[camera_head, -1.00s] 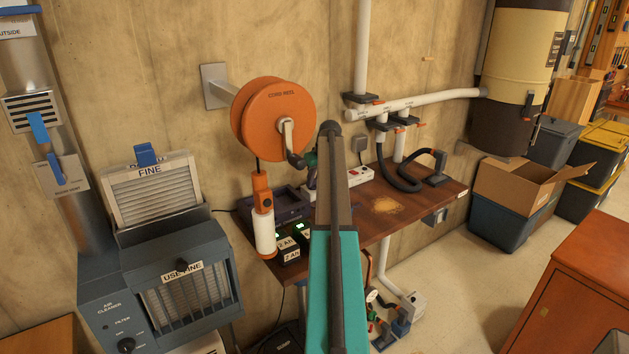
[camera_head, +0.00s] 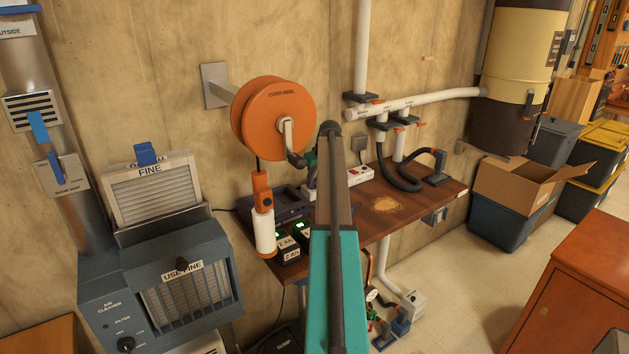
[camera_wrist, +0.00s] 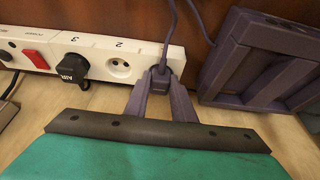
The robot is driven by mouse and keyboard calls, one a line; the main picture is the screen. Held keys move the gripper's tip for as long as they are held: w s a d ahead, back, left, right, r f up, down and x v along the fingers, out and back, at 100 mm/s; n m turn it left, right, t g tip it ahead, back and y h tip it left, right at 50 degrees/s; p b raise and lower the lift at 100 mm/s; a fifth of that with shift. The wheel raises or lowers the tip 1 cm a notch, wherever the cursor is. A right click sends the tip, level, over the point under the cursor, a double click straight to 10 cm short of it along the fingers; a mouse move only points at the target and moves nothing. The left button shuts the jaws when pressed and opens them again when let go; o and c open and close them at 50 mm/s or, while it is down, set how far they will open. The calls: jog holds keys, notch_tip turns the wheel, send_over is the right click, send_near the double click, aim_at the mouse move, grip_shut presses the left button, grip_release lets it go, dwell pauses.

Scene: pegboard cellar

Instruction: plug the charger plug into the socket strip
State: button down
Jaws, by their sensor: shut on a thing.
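The white socket strip (camera_wrist: 120,67) runs along the wall behind the bench top in the wrist view. It also shows in the head view (camera_head: 359,176), partly behind my arm. My gripper (camera_wrist: 161,84) is shut on the purple charger plug (camera_wrist: 160,78), at the strip's right part, right of the empty socket marked 2 (camera_wrist: 119,67). The plug's front meets the strip's face; I cannot tell how deep it sits. Its purple cord (camera_wrist: 171,35) rises from the plug. The purple charger (camera_wrist: 262,60) stands to the right. In the head view my arm hides my gripper and the plug.
A black plug marked AIR (camera_wrist: 74,68) fills the socket left of the empty one. A red switch (camera_wrist: 36,59) is farther left. On the bench (camera_head: 420,200) stand batteries (camera_head: 288,247) and a black hose (camera_head: 397,178). An orange cord reel (camera_head: 270,118) hangs above.

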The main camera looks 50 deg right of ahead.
jog(key=shift+f, duration=0.1)
jog(key=c, duration=1.4)
grip_release()
jog(key=shift+o, duration=0.3)
jog(key=o, duration=0.4)
jog(key=shift+r, duration=0.2)
jog(key=shift+r+p, duration=1.6)
jog(key=shift+r, duration=1.85)
